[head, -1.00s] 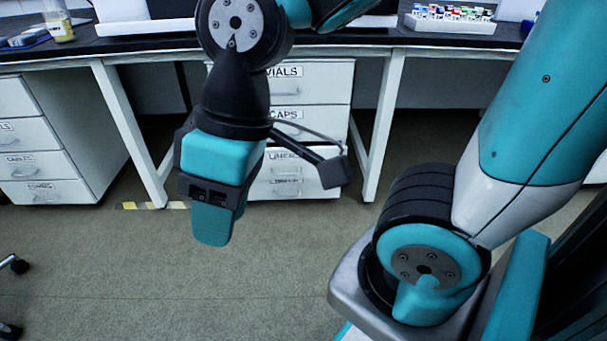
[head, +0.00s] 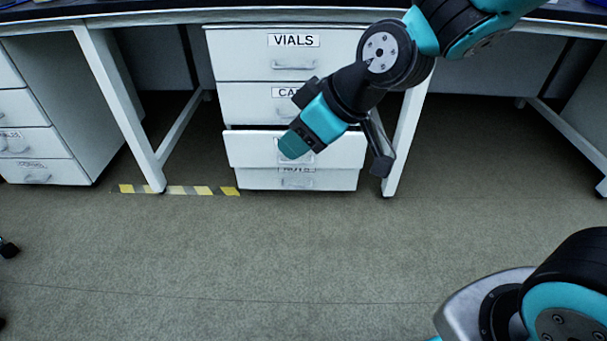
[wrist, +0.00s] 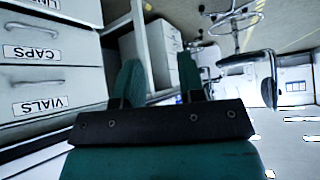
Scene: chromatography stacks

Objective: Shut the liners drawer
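The liners drawer (head: 246,150) is the third one down in the white cabinet. It stands out from the cabinet, with a dark gap along its top edge. In the head view my gripper hides its label and part of its front. In the wrist view the liners label (wrist: 38,4) shows at the top left edge. My gripper (head: 294,147) appears in front of the drawer, pointing down and left; I cannot tell whether it touches. In the wrist view its two teal fingers (wrist: 160,72) are apart with nothing between them.
The vials drawer (head: 240,54) and caps drawer (head: 245,103) above look closed, as does the bottom drawer (head: 255,180). White desk legs (head: 118,110) stand on either side. Yellow striped tape (head: 180,190) marks the floor. The floor in front is clear. A chair (wrist: 243,70) shows in the wrist view.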

